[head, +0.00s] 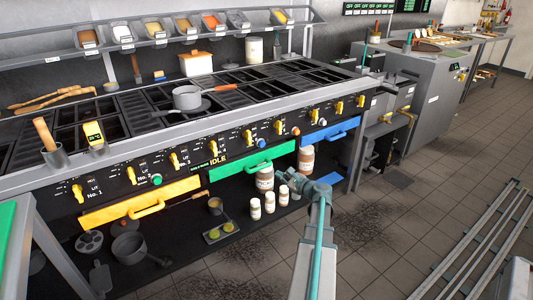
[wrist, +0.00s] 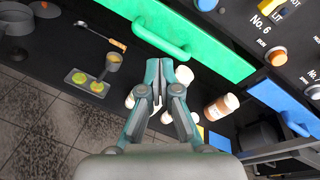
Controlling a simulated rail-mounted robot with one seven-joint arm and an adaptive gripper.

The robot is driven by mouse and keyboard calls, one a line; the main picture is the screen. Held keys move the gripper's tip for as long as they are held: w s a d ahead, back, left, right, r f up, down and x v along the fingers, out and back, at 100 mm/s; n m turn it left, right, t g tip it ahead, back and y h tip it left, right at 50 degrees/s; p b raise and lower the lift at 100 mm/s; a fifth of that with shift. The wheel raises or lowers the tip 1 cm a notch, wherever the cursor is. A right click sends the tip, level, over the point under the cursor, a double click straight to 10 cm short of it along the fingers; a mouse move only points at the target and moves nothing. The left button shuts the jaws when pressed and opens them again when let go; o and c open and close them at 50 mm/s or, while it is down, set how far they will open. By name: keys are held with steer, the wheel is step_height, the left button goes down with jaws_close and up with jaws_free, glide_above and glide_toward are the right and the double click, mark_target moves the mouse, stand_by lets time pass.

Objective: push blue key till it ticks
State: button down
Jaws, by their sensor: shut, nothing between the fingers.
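The blue key (head: 261,143) is a small round button on the stove's black front panel, right of the IDLE display. It also shows in the wrist view (wrist: 206,4), cut by the top edge, above the right end of the green drawer front (wrist: 190,36). My gripper (head: 284,183) is in front of the stove, below and to the right of the key, apart from it. In the wrist view my gripper (wrist: 160,66) is shut and empty, its tips pointing toward the green drawer handle.
An orange button (head: 295,131) and yellow knobs (head: 277,127) sit near the key. The green drawer handle (head: 255,170) sticks out below. White bottles (head: 255,209) and brown-and-white jars (head: 265,179) stand on the lower shelf.

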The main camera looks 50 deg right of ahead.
mark_target(263, 145)
steer(key=d+r+m, duration=0.1)
steer(key=m, duration=0.1)
steer(key=d+r+m+t+h, duration=0.1)
steer(key=m, duration=0.2)
steer(key=d+r+m+h, duration=0.1)
steer(key=r+m, duration=0.1)
steer(key=shift+w+d+r+t, duration=0.1)
steer(key=shift+w+d+t, duration=0.1)
steer(key=shift+w+t, duration=0.15)
steer(key=shift+w, duration=0.1)
steer(key=x, duration=1.4)
steer(key=shift+d, duration=0.1)
steer(key=shift+x, duration=1)
